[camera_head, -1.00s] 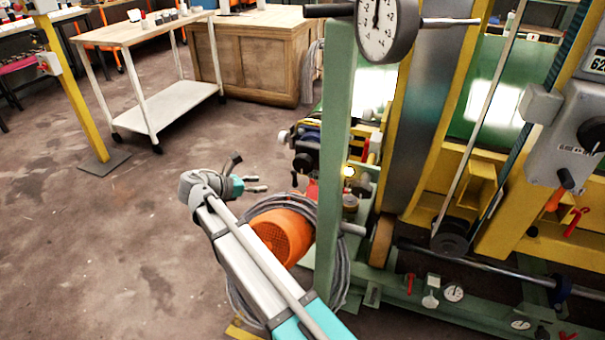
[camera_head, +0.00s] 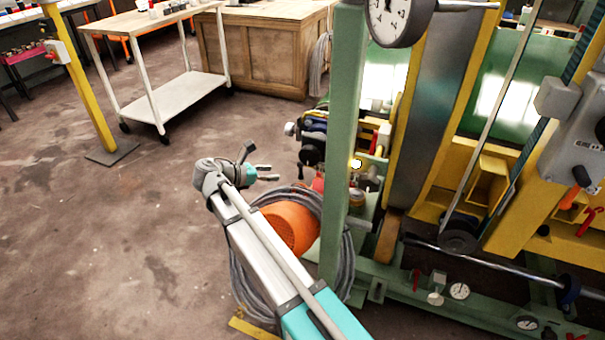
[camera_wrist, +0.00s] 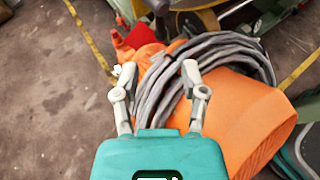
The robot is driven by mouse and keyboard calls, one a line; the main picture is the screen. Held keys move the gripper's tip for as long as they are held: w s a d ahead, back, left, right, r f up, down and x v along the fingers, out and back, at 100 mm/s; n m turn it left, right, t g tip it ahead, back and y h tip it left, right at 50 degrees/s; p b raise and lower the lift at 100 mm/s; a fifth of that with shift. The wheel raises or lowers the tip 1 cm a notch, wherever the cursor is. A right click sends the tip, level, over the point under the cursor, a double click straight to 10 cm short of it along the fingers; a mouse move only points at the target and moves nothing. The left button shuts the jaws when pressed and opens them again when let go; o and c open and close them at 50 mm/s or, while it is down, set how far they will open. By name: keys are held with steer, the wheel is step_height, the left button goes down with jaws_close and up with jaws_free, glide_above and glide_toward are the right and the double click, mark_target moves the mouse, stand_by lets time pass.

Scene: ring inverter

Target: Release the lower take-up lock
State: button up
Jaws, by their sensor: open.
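My gripper (camera_head: 272,172) is open and empty, held out over the floor to the left of the green machine frame (camera_head: 343,150). In the wrist view its two fingers (camera_wrist: 156,75) are spread above a grey coiled cable (camera_wrist: 220,48) and an orange ribbed object (camera_wrist: 260,115). Nothing is between the fingers. I cannot tell which is the lower take-up lock. Both are well away from the gripper.
The green upright stands between my arm and the machine's right side. The orange object (camera_head: 292,225) and cable coil (camera_head: 240,285) lie beside my arm. A white-legged cart (camera_head: 160,98) and wooden cabinet (camera_head: 262,55) stand behind.

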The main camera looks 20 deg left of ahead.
mark_target(301, 172)
steer(key=b+x, duration=0.4)
steer(key=x, duration=0.7)
steer(key=shift+w+d, duration=0.2)
jaws_close()
